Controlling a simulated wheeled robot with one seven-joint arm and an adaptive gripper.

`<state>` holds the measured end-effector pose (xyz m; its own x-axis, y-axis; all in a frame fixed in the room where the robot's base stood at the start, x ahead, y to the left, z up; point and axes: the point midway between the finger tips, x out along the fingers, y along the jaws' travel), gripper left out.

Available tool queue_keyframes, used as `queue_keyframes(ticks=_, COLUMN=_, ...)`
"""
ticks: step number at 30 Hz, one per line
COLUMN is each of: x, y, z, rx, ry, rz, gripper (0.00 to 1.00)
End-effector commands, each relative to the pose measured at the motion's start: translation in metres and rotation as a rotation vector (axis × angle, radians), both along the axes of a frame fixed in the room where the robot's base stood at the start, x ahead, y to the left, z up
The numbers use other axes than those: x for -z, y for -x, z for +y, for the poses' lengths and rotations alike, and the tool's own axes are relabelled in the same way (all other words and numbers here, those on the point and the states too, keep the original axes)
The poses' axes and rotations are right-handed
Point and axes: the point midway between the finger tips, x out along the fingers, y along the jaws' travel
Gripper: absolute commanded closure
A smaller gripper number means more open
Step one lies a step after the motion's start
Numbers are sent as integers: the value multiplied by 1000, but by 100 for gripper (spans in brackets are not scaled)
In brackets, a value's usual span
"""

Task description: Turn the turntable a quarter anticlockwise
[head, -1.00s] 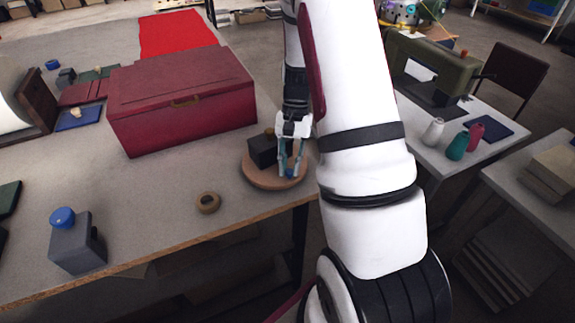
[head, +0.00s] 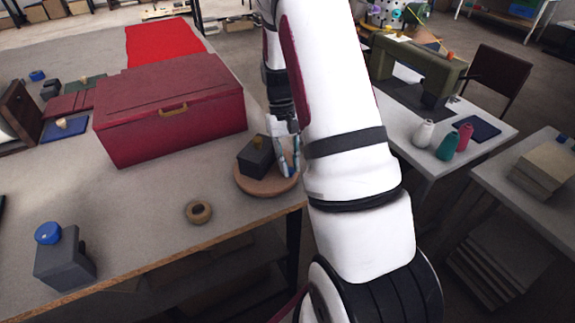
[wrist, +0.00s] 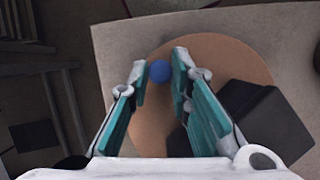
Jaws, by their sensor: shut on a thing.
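The turntable (head: 262,189) is a round tan wooden disc near the table's right front edge; it also shows in the wrist view (wrist: 145,125). A dark block (head: 254,163) with a small gold-brown knob stands on its left part. It shows as a black shape at the right in the wrist view (wrist: 268,118). A blue round peg (wrist: 160,71) on the disc sits between my fingertips. My gripper (wrist: 160,72) is shut on this blue peg, with its teal-padded fingers either side. In the head view my gripper (head: 288,170) is at the disc's right side, partly hidden by my arm.
A large dark red box (head: 175,115) stands behind and left of the turntable. A tan ring (head: 198,211) and a grey block with a blue knob (head: 65,258) lie to the left front. The table edge is close to the disc. Side tables stand at the right.

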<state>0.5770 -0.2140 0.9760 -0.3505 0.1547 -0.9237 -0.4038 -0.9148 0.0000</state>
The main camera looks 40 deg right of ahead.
Motion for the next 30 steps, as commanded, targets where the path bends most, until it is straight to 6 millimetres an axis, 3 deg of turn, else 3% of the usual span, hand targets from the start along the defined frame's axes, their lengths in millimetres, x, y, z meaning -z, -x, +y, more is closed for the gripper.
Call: queue_keyframes(ticks=30, x=0, y=-23, z=-27, rx=-508, ry=1, rz=-2, gripper=100)
